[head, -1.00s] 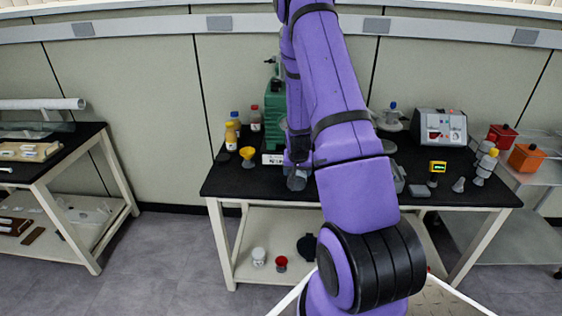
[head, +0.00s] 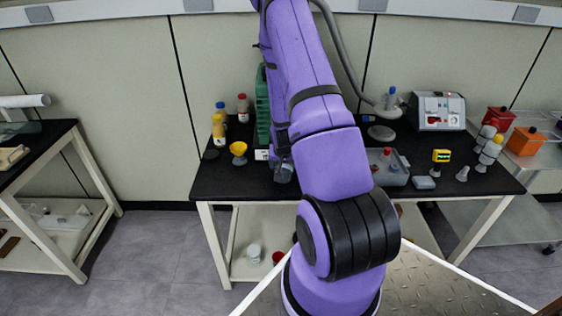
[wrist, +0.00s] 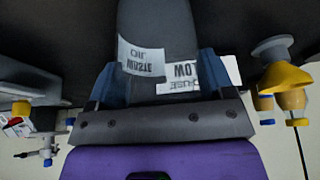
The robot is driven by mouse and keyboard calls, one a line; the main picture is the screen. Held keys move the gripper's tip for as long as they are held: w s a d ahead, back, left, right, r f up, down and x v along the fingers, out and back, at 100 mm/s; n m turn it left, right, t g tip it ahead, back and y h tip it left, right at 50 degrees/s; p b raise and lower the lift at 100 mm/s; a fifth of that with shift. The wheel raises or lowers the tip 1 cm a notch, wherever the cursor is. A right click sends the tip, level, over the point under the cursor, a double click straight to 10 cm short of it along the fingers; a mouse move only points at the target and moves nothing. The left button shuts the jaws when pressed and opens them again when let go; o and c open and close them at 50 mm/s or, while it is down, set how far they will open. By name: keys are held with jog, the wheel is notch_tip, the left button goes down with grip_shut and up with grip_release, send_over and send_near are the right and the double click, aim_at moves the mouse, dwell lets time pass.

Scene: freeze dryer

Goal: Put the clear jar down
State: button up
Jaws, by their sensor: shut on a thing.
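The clear jar (wrist: 158,25) looks grey and see-through in the wrist view and carries a white label with dark print. It sits between the two blue fingers of my gripper (wrist: 155,88), which is shut on it. In the head view the jar (head: 283,173) shows as a small grey shape at the lower end of my arm, over the front part of the black bench top (head: 225,182). My arm hides most of my gripper there. I cannot tell whether the jar touches the bench.
A yellow funnel (head: 238,149) and bottles (head: 218,130) stand left of the jar. A green machine (head: 262,105) is behind it, partly hidden by my arm. A grey tray (head: 398,174) with small items lies to the right. The bench's front left is clear.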

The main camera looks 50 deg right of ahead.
jog(key=shift+f, duration=0.15)
jog(key=o, duration=0.9)
